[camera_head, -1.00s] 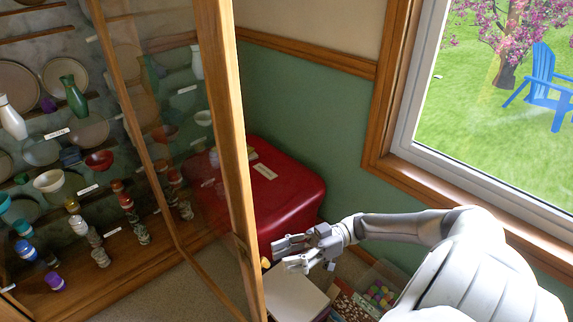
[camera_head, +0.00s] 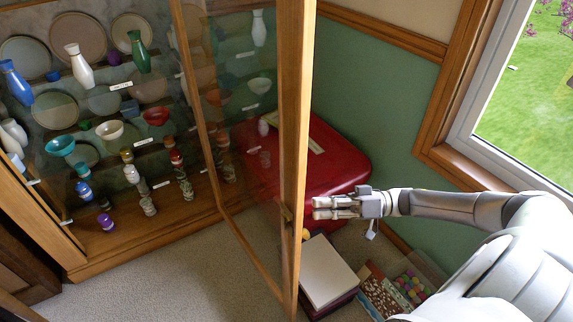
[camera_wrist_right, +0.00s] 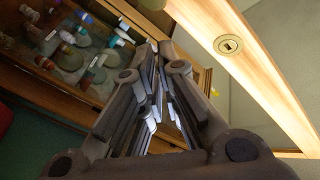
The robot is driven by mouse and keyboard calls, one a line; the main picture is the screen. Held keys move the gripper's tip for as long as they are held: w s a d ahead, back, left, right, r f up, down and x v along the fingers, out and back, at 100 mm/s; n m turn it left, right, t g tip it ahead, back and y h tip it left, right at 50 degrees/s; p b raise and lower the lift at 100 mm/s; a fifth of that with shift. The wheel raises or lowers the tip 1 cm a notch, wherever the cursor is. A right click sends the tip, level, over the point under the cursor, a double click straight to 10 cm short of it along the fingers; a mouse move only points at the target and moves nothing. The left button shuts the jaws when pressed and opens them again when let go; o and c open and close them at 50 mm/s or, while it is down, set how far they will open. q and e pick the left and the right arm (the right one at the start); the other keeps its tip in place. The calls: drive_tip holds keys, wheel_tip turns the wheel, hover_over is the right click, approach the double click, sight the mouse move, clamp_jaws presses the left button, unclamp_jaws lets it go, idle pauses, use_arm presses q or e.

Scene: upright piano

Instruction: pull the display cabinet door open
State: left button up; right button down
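The display cabinet (camera_head: 130,250) stands at the left, its shelves filled with pottery. Its glass door (camera_head: 250,180) is swung well out from the cabinet's right side. The door's tall wooden edge (camera_head: 295,120) faces me and carries a small brass lock, which also shows on the wooden frame in the right wrist view (camera_wrist_right: 228,45). My right gripper (camera_head: 318,207) is just right of this edge, on the door's outer side, pointing left. Its fingers are close together with nothing seen between them. In the right wrist view the frame passes right of the fingers. Contact cannot be told. My left gripper is not shown.
A red case (camera_head: 335,165) stands against the green wall behind the door. A white-topped box (camera_head: 328,270) and a clear bin of coloured balls (camera_head: 412,285) are on the floor under my right arm. Carpet (camera_head: 170,290) is free before the cabinet. A window is at the right.

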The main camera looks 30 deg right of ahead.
drive_tip(key=w+d+r+m+t+h, duration=0.3)
drive_tip(key=w+d+r+m, duration=0.15)
drive_tip(key=m, duration=0.75)
drive_tip(key=m+b, duration=0.1)
drive_tip(key=m, duration=0.1)
approach(253, 172)
drive_tip(key=w+f, duration=0.1)
drive_tip(key=w, duration=0.3)
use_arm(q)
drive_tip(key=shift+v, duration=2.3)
use_arm(e)
drive_tip(key=shift+s+a+t, duration=0.1)
drive_tip(key=shift+a+t, duration=0.3)
drive_tip(key=shift+a, duration=1.15)
